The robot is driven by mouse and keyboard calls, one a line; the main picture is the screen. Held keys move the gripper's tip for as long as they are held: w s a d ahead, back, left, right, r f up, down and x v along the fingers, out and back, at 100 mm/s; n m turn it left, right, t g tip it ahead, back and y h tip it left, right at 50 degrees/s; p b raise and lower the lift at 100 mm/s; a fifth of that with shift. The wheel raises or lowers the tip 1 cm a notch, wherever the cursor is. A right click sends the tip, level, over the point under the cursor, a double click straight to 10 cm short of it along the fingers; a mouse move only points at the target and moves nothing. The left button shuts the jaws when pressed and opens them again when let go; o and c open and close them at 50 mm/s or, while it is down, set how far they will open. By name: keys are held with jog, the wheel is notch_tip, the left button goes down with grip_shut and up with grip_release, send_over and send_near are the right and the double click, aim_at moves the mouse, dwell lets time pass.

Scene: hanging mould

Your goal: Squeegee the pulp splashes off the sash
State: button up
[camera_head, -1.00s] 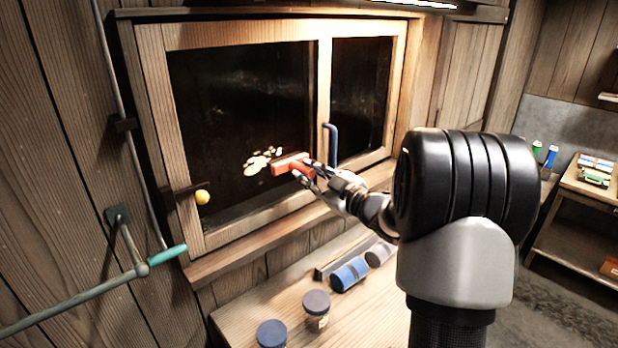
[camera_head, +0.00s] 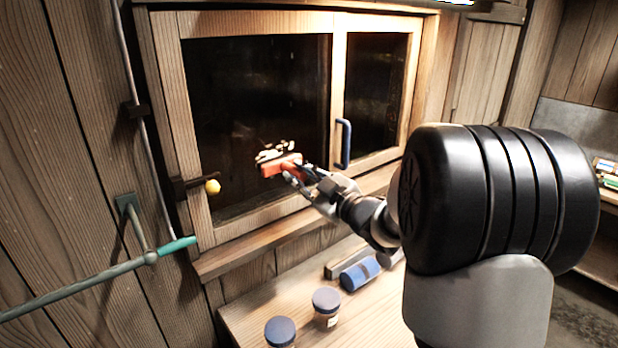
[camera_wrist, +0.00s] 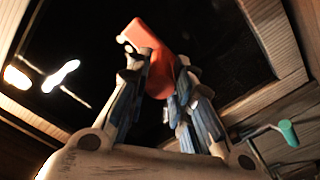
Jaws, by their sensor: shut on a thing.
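The sash (camera_head: 188,100) is a wooden window frame with dark glass (camera_head: 250,90). Pale pulp splashes (camera_head: 272,152) show on the glass, just above the squeegee. The red squeegee (camera_head: 281,166) is in my gripper (camera_head: 300,176), with its head at the lower part of the pane. I cannot tell whether its edge touches the glass. In the wrist view, my gripper's fingers (camera_wrist: 160,82) are closed on the red squeegee (camera_wrist: 152,42), dark glass behind. The squeegee may hide part of the splashes.
A blue handle (camera_head: 345,145) stands out from the sash, right of the squeegee. A yellow knob (camera_head: 212,187) and a teal-ended crank (camera_head: 176,245) are at left.

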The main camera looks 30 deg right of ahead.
jog(key=shift+s+a+r+b, duration=0.55)
jog(key=shift+a+r, duration=0.2)
jog(key=shift+a, duration=1.8)
jog(key=w+d+p, duration=0.2)
jog(key=d, duration=0.9)
jog(key=shift+w+d, duration=0.15)
jog(key=shift+w, duration=0.05)
jog(key=shift+s+d+f, duration=0.1)
jog(key=shift+s+d, duration=0.1)
jog(key=shift+s, duration=0.75)
jog(key=shift+s+d, duration=0.15)
jog(key=shift+s, duration=0.85)
jog(key=shift+s+d+f, duration=0.1)
jog(key=shift+s+d, duration=0.1)
jog(key=shift+s, duration=0.75)
